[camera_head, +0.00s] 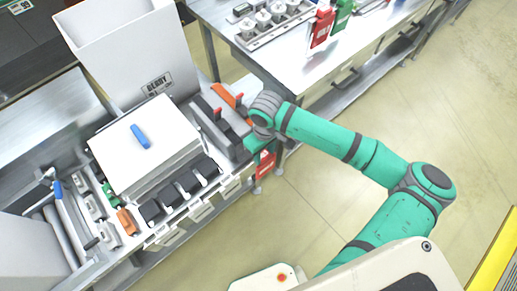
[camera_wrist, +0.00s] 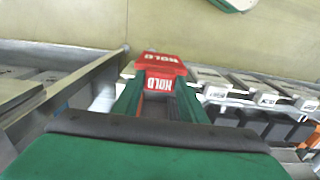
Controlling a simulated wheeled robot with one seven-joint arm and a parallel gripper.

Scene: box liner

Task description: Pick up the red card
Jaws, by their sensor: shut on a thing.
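The red card (camera_wrist: 159,63), marked HOLD, is between the tips of my gripper (camera_wrist: 158,92) in the wrist view. My gripper is shut on it. In the head view the red card (camera_head: 264,165) shows just below my gripper (camera_head: 258,148), at the right end of the near bench. It looks to be by the bench's edge, over the gap to the far table. Whether the card touches the bench or a holder there, I cannot tell. My wrist hides part of the gripper in the head view.
The near bench carries a white box (camera_head: 148,148) with a blue tool on top, a tall white bin (camera_head: 130,55) and several black blocks. On the far table (camera_head: 290,65) stand another red card (camera_head: 321,27) and a green card (camera_head: 342,14). The floor (camera_head: 320,195) is clear.

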